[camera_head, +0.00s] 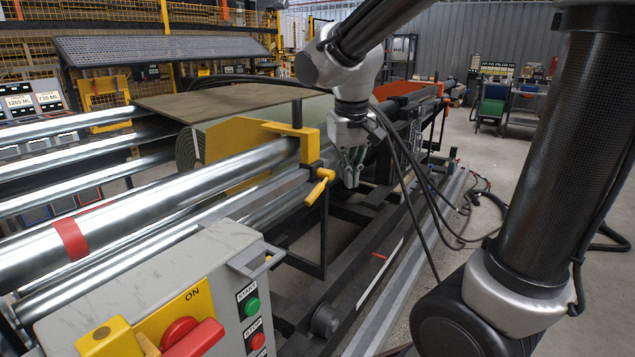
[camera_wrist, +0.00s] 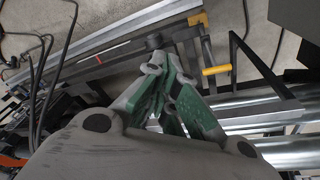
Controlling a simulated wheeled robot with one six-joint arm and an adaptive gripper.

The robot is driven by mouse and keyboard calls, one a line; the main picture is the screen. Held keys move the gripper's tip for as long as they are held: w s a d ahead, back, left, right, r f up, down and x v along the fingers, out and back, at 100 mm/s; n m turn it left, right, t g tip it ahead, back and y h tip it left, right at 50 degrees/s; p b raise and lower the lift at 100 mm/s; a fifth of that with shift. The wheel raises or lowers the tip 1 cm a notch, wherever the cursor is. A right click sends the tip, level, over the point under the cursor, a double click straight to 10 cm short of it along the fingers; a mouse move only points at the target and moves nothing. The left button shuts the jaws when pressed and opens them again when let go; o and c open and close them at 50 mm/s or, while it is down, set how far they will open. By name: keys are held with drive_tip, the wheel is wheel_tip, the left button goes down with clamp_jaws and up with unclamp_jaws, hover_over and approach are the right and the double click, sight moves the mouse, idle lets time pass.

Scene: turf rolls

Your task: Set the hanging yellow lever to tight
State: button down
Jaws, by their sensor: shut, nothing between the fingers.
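The yellow lever (camera_head: 319,187) hangs below the end of the yellow bracket (camera_head: 307,146) at the end of the steel rollers. Its handle tilts down to the left in the head view. In the wrist view the lever (camera_wrist: 216,70) shows as a short yellow bar to the right of my fingers. My gripper (camera_head: 351,180) points down just right of the lever in the head view, with a gap between them. In the wrist view my gripper (camera_wrist: 160,68) has its green-padded fingers shut with nothing held. I see no readable tight mark.
A grey control box (camera_head: 140,285) with a red switch handle (camera_head: 190,340) and START and STOP buttons stands in front. Long steel rollers (camera_head: 150,195) run left. A dark machine frame (camera_head: 375,235) lies below my gripper, with loose cables (camera_head: 480,205) on the floor at right.

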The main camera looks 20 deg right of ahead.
sight(317, 188)
drive_tip(key=w+a+r+m+t, duration=0.1)
drive_tip(key=w+r+m, duration=0.1)
drive_tip(key=w+m, duration=0.3)
drive_tip(key=w+a+r+m+t, duration=0.1)
drive_tip(key=w+a+m, duration=0.1)
drive_tip(key=w+m, duration=0.3)
drive_tip(key=shift+w+a+r+h, duration=0.2)
drive_tip(key=shift+w+r+h, duration=0.2)
drive_tip(key=shift+w, duration=0.45)
drive_tip(key=x, duration=1.4)
drive_tip(key=shift+d, duration=0.1)
drive_tip(key=shift+f, duration=0.2)
